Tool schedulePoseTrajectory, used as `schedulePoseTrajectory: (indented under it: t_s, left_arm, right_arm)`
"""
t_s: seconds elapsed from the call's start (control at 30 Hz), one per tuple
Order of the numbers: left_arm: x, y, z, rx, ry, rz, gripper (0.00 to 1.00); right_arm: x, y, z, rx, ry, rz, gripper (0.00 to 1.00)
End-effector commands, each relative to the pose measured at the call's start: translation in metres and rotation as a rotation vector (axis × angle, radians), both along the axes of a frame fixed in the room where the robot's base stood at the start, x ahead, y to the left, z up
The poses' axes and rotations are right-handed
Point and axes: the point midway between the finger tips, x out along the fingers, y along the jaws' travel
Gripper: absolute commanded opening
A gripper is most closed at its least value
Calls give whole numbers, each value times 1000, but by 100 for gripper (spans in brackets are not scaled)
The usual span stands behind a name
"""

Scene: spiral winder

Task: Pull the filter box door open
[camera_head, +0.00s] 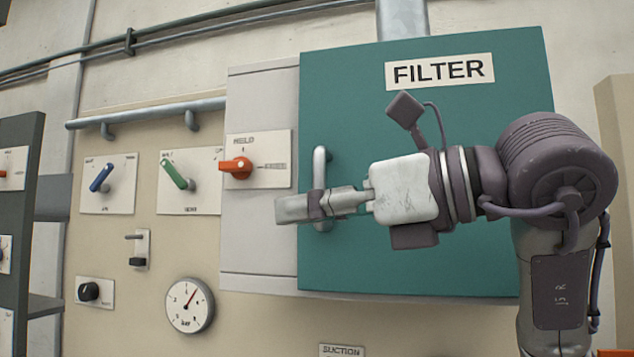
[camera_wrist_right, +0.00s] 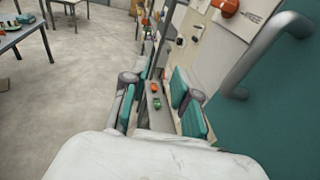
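The teal filter box door (camera_head: 400,110) carries a FILTER label and looks closed against its box. Its grey vertical bar handle (camera_head: 319,165) is near the door's left edge. My right gripper (camera_head: 297,207) comes in from the right and covers the handle's lower part in the head view. In the right wrist view the gripper (camera_wrist_right: 160,100) is open with nothing between its fingers. There the handle (camera_wrist_right: 255,55) stands to the right, outside the fingers, and the door (camera_wrist_right: 270,110) is beyond it. My left gripper is not in view.
An orange knob (camera_head: 237,168) is left of the handle. Blue (camera_head: 101,178) and green (camera_head: 177,170) levers and a pressure gauge (camera_head: 190,304) are on the panel further left. The wrist view shows open floor (camera_wrist_right: 100,50) and a table (camera_wrist_right: 20,32).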

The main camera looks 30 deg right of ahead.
Motion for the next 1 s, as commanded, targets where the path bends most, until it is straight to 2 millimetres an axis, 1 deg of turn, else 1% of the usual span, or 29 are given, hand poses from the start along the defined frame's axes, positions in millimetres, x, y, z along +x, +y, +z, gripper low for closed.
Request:
schedulePoseTrajectory:
  t_s: [0.03,0.1,0.2,0.3,0.37,0.47,0.57,0.8,1.0]
  left_arm:
    - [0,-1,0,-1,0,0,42]
    - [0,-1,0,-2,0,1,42]
    - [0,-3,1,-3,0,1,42]
    - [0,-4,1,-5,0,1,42]
    - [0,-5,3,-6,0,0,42]
    - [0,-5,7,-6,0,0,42]
    - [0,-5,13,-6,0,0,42]
    - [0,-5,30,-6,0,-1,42]
    - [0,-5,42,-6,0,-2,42]
  right_arm:
    - [-17,-22,14,-6,-46,-105,29]
    - [-33,-46,25,-1,-82,-220,29]
    - [-51,-70,34,17,-113,-329,29]
    - [-58,-80,38,27,-124,-377,29]
    - [-55,-81,38,29,-124,-385,29]
    - [-43,-80,39,28,-120,-385,29]
    - [-25,-78,39,27,-118,-384,29]
    - [27,-71,39,26,-119,-382,29]
    - [60,-67,40,29,-120,-380,29]
